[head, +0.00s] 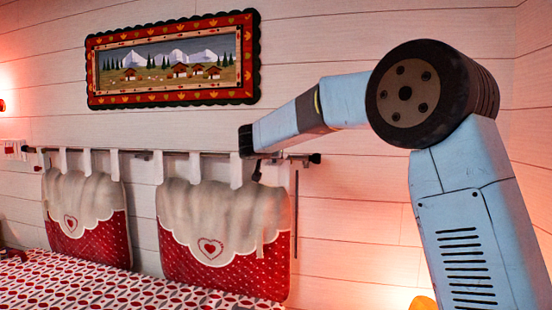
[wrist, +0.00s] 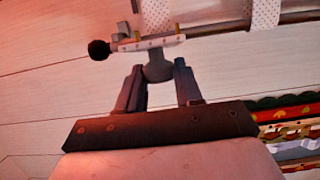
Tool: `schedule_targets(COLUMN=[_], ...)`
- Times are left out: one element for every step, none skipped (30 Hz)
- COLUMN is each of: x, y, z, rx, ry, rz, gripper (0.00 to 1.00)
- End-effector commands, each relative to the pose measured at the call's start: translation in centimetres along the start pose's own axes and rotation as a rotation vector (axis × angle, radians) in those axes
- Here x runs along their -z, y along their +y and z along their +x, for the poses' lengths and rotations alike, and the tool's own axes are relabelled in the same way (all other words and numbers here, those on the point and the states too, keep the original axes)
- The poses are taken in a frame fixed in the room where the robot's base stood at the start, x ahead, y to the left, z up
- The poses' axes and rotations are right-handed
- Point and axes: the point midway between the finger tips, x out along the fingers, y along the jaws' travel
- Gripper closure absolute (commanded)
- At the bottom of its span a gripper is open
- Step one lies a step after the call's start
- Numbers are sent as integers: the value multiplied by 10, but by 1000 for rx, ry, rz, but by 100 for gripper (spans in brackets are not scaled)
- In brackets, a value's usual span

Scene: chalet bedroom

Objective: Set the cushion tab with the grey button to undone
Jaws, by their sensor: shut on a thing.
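The right cushion (head: 225,215), grey-white above and red dotted below with a heart, hangs by white tabs from a wall rail. Its rightmost tab (head: 271,172) is partly hidden behind my arm. My gripper (head: 257,174) is at the rail's right end, beside that tab. In the wrist view my gripper (wrist: 158,85) is shut on a rounded grey piece (wrist: 158,68), seemingly the grey button, just beside a pale strip with small studs (wrist: 150,43). Whether the grey-button tab is fastened I cannot tell.
The dark rail (head: 142,154) runs along the plank wall and ends in a black knob (wrist: 98,49). A left cushion (head: 85,215) hangs beside the right one. A framed mountain picture (head: 172,58) hangs above. A patterned bedspread (head: 90,287) lies below.

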Motion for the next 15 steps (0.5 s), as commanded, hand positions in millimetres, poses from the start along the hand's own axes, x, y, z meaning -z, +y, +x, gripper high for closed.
schedule_targets(x=[11, 11, 12, 12, 12, 12, 12, 12, 13, 13, 13, 13, 13, 13, 13], y=[8, 8, 8, 8, 9, 9, 9, 9, 9, 9, 9, 9, 9, 9, 9], z=[3, 3, 3, 3, 3, 3, 3, 3, 3, 3, 3, 3, 3, 3, 3], rx=[-12, -12, -12, -13, -13, -13, -13, -13, -13, -13, -13, -13, -13, -13, -13], ry=[15, 15, 16, 16, 16, 17, 17, 17, 17, 17, 18, 18, 18, 18, 18], rz=[5, 5, 4, 4, 4, 4, 4, 5, 5, 5, 5, 5, 5, 5, 5], gripper=[100, 100, 100, 100, 100, 100, 100, 100, 100, 100, 100, 100, 100, 100, 62])
